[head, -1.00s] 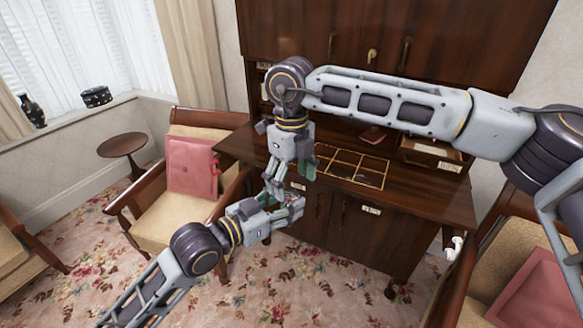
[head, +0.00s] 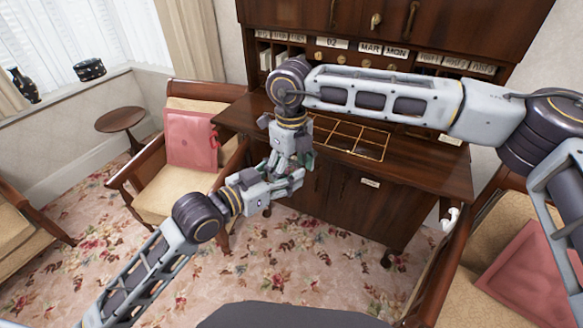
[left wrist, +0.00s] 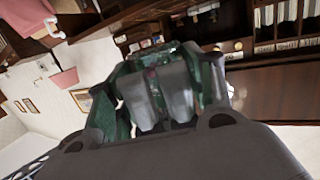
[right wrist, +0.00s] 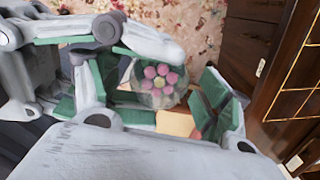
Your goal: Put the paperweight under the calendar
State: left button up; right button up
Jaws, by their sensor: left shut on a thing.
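The paperweight (right wrist: 160,80), clear glass with a pink flower inside, shows in the right wrist view. My left gripper (head: 292,182) is shut on it and holds it in the air in front of the desk. My right gripper (head: 287,170) comes down from above, its open fingers (right wrist: 160,98) spread on either side of the paperweight. I cannot tell whether they touch it. In the head view both grippers overlap and hide the paperweight. The calendar (head: 371,48), white cards reading 02, MAR and MON, is on the cabinet above the desk.
The wooden desk top (head: 430,180) carries a gold-edged divided tray (head: 384,147). Labelled pigeonholes (head: 445,62) flank the calendar. My right arm crosses in front of the cabinet and hides part of the desk. An armchair with a pink cushion (head: 192,140) stands left.

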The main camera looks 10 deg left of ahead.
jog(key=c, duration=1.2)
pick_arm(q)
jog(key=o, duration=1.3)
pick_arm(e)
jog(key=shift+c, duration=0.3)
